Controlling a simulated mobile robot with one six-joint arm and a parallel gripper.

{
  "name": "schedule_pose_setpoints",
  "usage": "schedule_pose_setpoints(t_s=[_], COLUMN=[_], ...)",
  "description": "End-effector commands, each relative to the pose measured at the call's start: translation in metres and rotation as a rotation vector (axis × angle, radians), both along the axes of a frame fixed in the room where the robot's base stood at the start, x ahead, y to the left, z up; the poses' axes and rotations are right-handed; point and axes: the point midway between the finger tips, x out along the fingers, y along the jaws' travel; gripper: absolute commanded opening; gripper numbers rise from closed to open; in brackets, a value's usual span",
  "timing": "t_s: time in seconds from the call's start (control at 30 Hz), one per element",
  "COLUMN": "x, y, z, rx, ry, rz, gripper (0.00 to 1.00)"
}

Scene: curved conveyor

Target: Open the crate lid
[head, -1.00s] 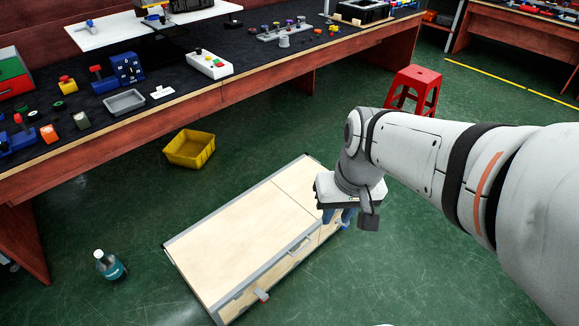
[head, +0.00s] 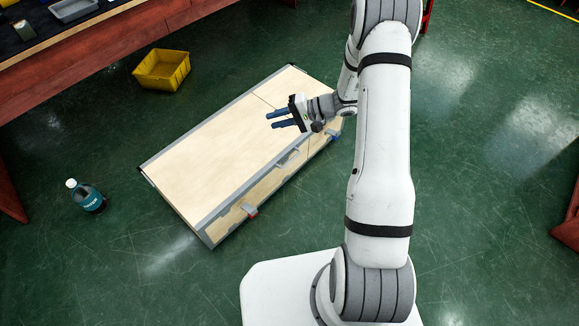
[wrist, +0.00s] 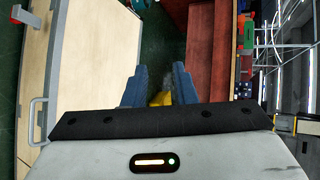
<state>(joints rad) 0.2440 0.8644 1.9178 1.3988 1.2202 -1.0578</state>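The crate (head: 262,195) is a long, low box with pale wooden panels and grey metal edges on the green floor. Its lid (head: 215,140) lies flat and shut. A red-tipped latch (head: 250,211) juts from the front side near the left end; it also shows in the wrist view (wrist: 22,16). The fingers also show in the wrist view (wrist: 158,75).
A yellow bin (head: 162,69) stands on the floor behind the crate. A bottle with a teal label (head: 86,196) stands to its left. A workbench (head: 80,48) runs along the back left. The floor in front of the crate's left end is clear.

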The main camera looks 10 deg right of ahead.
Motion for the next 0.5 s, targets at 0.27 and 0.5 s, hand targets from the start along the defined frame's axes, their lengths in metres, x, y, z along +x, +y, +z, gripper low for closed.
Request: schedule_pose_setpoints(t_s=[0.27, 0.5], x=[0.042, 0.043], y=[-0.042, -0.081], z=[-0.18, -0.306], rx=[0.127, 0.118], ry=[-0.09, -0.17], rz=[-0.311, -0.561], gripper=[0.25, 0.25])
